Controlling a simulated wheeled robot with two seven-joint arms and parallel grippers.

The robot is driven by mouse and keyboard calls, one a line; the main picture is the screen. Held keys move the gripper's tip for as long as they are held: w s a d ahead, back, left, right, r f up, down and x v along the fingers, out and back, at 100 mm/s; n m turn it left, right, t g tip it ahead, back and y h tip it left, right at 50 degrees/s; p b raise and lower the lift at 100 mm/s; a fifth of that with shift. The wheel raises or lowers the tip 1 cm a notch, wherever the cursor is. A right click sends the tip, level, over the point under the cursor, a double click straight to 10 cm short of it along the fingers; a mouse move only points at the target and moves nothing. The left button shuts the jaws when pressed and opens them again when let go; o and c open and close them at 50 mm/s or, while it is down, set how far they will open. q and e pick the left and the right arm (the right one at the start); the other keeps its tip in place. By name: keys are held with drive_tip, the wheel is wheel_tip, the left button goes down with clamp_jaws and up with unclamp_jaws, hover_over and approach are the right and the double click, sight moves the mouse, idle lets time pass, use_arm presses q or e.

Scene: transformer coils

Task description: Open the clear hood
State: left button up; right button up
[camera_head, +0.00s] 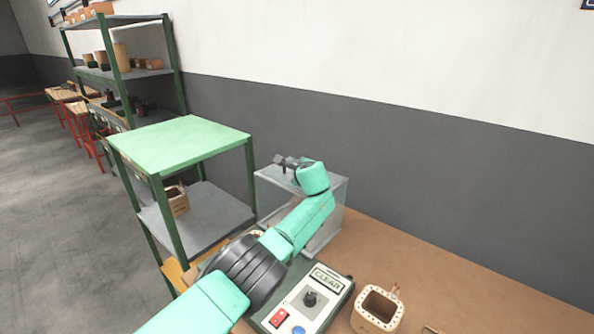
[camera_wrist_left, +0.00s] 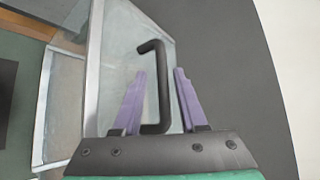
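The clear hood (camera_head: 330,222) is a see-through box with pale edges on the brown table, beyond the control box. In the left wrist view a panel of the hood (camera_wrist_left: 108,60) carries a black bent handle (camera_wrist_left: 155,85). My left gripper (camera_head: 284,163) is at the top of the hood, with my turquoise arm crossing in front of it. In the left wrist view its purple fingers (camera_wrist_left: 158,85) stand apart on both sides of the handle. A gap shows between the handle and the right finger. The handle is hidden in the head view. My right gripper is not in view.
A control box (camera_head: 330,285) labelled CLEAR, with a knob and a red switch, stands in front. A beige hollow part (camera_head: 378,308) sits to its right. A green-topped shelf (camera_head: 180,143) stands left of the hood. A grey and white wall runs behind the table.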

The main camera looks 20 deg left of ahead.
use_arm(q)
drive_tip(key=shift+f, duration=0.1)
drive_tip(key=shift+s+d+p, duration=0.15)
drive_tip(key=shift+d+p, duration=0.05)
drive_tip(key=shift+p, duration=0.3)
drive_tip(key=p+v, duration=0.1)
drive_tip(key=p, duration=0.1)
drive_tip(key=p+v, duration=0.1)
drive_tip(key=v, duration=0.1)
drive_tip(key=shift+a+r+p, duration=0.1)
drive_tip(key=shift+r+p, duration=0.25)
drive_tip(key=b+v, duration=0.2)
drive_tip(key=v, duration=0.9)
drive_tip(key=shift+s+f, duration=0.1)
